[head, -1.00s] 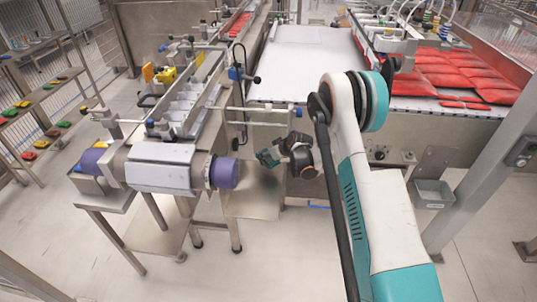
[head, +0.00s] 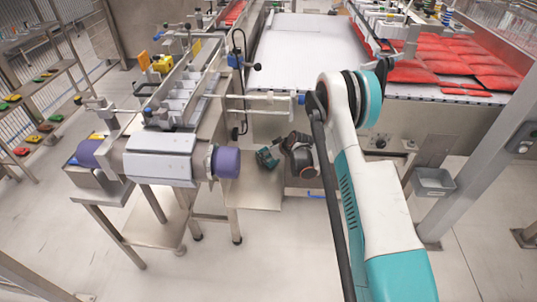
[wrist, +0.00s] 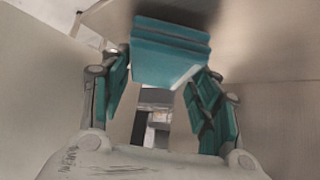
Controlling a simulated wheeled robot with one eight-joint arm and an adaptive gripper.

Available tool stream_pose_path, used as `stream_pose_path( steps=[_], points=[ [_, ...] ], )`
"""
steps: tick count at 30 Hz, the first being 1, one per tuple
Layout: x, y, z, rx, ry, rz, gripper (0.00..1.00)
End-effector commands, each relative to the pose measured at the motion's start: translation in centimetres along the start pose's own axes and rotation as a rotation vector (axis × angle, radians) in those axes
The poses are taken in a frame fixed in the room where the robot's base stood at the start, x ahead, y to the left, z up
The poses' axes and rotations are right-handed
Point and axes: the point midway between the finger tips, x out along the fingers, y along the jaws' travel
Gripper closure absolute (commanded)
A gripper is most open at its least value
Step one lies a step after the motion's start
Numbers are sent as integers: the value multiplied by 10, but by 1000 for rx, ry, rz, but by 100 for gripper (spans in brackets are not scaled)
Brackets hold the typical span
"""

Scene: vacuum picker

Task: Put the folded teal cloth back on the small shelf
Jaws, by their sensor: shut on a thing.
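My gripper (head: 266,157) is low beside the machine in the head view, at the end of my white and teal arm. In the wrist view its two teal-padded fingers stand left and right, and my gripper (wrist: 160,78) is shut on the folded teal cloth (wrist: 170,50). The cloth shows as a stack of teal layers at the fingertips, with a pale lower edge. In the head view the cloth cannot be told apart from the teal finger pads. A small steel shelf (head: 254,194) is by the gripper in that view; whether the cloth touches it is unclear.
A purple-ended roller (head: 226,161) on a steel frame is left of my gripper. A horizontal bar (head: 258,112) crosses above it.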

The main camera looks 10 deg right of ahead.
Motion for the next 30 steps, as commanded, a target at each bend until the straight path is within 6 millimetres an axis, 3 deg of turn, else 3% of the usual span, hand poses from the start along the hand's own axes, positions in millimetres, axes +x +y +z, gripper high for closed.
stream_pose_path(
  steps=[16, 17, 19, 30],
  points=[
    [7, 0, 6, 0, 0, 0, 82],
    [7, 0, 6, 0, 0, 0, 40],
    [7, 0, 6, 0, 0, 0, 24],
    [6, 0, 6, 0, 0, 0, 21]
  ],
)
